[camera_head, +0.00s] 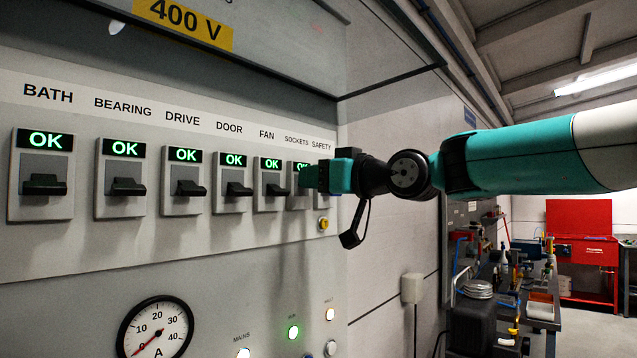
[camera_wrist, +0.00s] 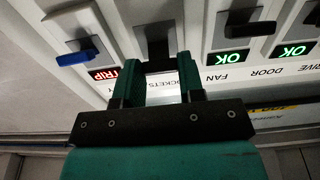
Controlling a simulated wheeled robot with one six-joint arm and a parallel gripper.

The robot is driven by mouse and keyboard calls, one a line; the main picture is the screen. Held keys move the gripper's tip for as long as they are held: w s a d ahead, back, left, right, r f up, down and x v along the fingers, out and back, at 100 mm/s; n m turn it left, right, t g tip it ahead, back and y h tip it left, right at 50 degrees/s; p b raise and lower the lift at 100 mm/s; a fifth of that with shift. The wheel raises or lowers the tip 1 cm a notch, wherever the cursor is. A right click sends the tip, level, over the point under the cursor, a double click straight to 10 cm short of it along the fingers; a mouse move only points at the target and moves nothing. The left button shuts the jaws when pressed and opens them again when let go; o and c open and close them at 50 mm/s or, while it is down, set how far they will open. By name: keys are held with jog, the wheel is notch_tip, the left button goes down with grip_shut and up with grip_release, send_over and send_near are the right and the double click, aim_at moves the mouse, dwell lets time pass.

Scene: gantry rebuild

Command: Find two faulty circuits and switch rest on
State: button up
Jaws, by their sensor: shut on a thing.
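My gripper (camera_head: 318,178) is at the SOCKETS breaker (camera_head: 298,200) on the panel, shut on its dark lever. In the wrist view my gripper (camera_wrist: 158,72) straddles the lever; the fingers hide its display there, while part of a green OK shows in the head view. The BATH (camera_head: 45,185), BEARING (camera_head: 128,187), DRIVE (camera_head: 189,188), DOOR (camera_head: 237,190) and FAN (camera_head: 275,190) breakers have black levers and green OK displays. The SAFETY breaker has a blue lever (camera_wrist: 77,57) and a red TRIP display (camera_wrist: 103,75); my gripper hides most of it in the head view.
An overhanging cover with a yellow 400 V label (camera_head: 185,20) is above the breakers. A round ammeter (camera_head: 155,330) and lit lamps, one green (camera_head: 293,332), are below. A yellow button (camera_head: 323,224) sits under my gripper. A workbench (camera_head: 540,315) and red cabinet (camera_head: 582,235) stand far right.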

jog(key=f+t+y+b, duration=0.1)
jog(key=t+y+b, duration=0.1)
jog(key=b, duration=0.4)
jog(key=f+t+y+b, duration=0.1)
jog(key=t+y+b, duration=0.1)
jog(key=b, duration=0.5)
jog(key=f+t+y+b, duration=0.2)
jog(key=b, duration=0.5)
jog(key=shift+w+a+t+y, duration=0.15)
jog(key=shift+a+t+y, duration=0.05)
jog(key=shift+t+y, duration=0.1)
jog(key=shift+r+b, duration=0.1)
jog(key=shift+b, duration=0.3)
jog(key=o, duration=0.9)
jog(key=shift+o, duration=0.2)
